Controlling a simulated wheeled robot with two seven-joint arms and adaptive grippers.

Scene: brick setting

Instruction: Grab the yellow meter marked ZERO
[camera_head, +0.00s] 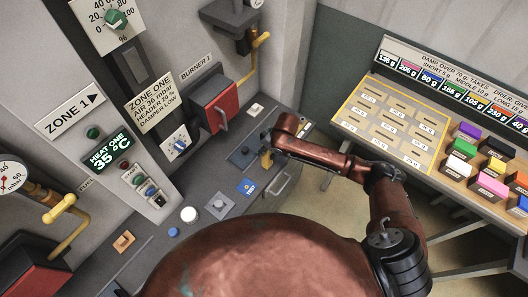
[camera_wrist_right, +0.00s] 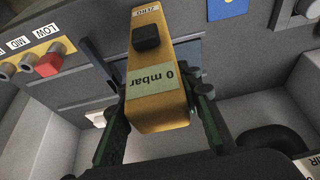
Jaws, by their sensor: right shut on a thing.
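The yellow meter (camera_wrist_right: 160,105) fills the middle of the right wrist view. It has a black button, a ZERO label at its far end, and a pale green display reading 0 mbar. My right gripper (camera_wrist_right: 163,118) is shut on it, with one dark green finger along each side. In the head view my right arm reaches in from the lower right, and its gripper (camera_head: 266,154) is over the console, with a small bit of the yellow meter (camera_head: 266,161) showing. My left gripper is not in view.
The grey console (camera_head: 225,210) carries knobs and a blue TEST tag (camera_head: 246,186). A table with colored blocks (camera_head: 463,147) stands at right.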

